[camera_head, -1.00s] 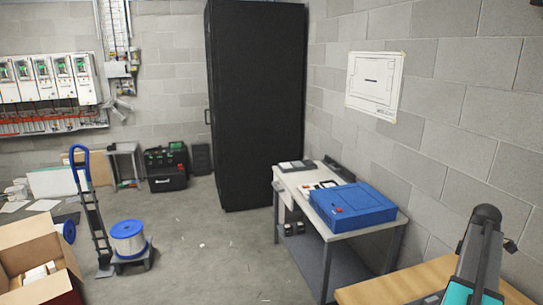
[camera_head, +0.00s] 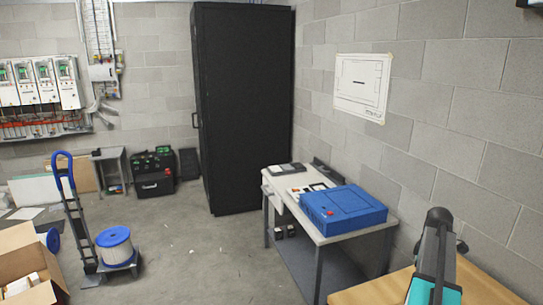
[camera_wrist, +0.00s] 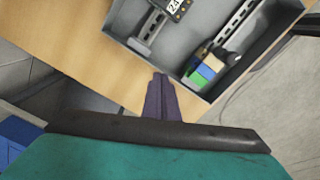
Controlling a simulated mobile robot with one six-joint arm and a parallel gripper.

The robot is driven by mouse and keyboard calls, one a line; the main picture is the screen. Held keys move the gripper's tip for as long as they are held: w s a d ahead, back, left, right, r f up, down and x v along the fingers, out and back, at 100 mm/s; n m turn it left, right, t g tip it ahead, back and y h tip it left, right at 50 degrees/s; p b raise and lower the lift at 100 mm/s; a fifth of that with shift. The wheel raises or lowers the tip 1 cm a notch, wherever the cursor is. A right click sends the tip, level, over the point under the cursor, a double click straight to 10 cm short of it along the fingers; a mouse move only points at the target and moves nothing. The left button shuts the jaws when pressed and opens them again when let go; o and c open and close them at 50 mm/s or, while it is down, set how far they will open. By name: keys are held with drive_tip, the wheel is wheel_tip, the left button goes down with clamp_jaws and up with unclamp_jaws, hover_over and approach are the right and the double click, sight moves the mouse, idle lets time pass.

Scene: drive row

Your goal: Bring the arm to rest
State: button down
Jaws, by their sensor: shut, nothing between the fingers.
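My arm (camera_head: 436,262), teal and black, rises at the bottom right of the head view, over the wooden table (camera_head: 385,292). Its far end is not visible there. In the wrist view my gripper (camera_wrist: 160,80) shows as two dark fingers close together, shut and empty. The fingertips appear over the wooden tabletop (camera_wrist: 85,48), beside the near edge of a grey open box (camera_wrist: 196,50). I cannot tell whether they touch it.
The box holds rails and small coloured blocks (camera_wrist: 207,70). A workbench (camera_head: 321,237) carries a blue case (camera_head: 343,208) near the right wall. A tall black cabinet (camera_head: 245,110) stands behind. A hand truck (camera_head: 75,215), cable spool (camera_head: 116,247) and carton (camera_head: 30,275) are left; middle floor is clear.

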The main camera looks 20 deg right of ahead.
drive_tip(key=w+a+f+m, duration=0.1)
drive_tip(key=w+a+f, duration=0.3)
drive_tip(key=a, duration=0.5)
drive_tip(key=w+a+f+m, duration=0.1)
drive_tip(key=w+a+f, duration=0.3)
drive_tip(key=a, duration=0.4)
drive_tip(key=w+a+f, duration=0.4)
drive_tip(key=a, duration=0.5)
drive_tip(key=s+a+f+m, duration=0.1)
drive_tip(key=a+f, duration=0.2)
drive_tip(key=a, duration=0.6)
drive_tip(key=s+a+f+m, duration=0.1)
drive_tip(key=a+f, duration=0.3)
drive_tip(key=a, duration=0.5)
drive_tip(key=s+a+f+m, duration=0.1)
drive_tip(key=s+a+f, duration=0.15)
drive_tip(key=a, duration=0.75)
drive_tip(key=s+f+g+b, duration=0.3)
drive_tip(key=s+f+b, duration=0.2)
drive_tip(key=s+f, duration=0.7)
drive_tip(key=s+f+g+b, duration=0.2)
drive_tip(key=s+f+b, duration=0.3)
drive_tip(key=s+f, duration=0.8)
wheel_tip(320, 180, down, 5)
drive_tip(key=shift+r+g+b, duration=0.2)
drive_tip(key=shift+g+b, duration=0.2)
drive_tip(key=shift+s+d, duration=0.1)
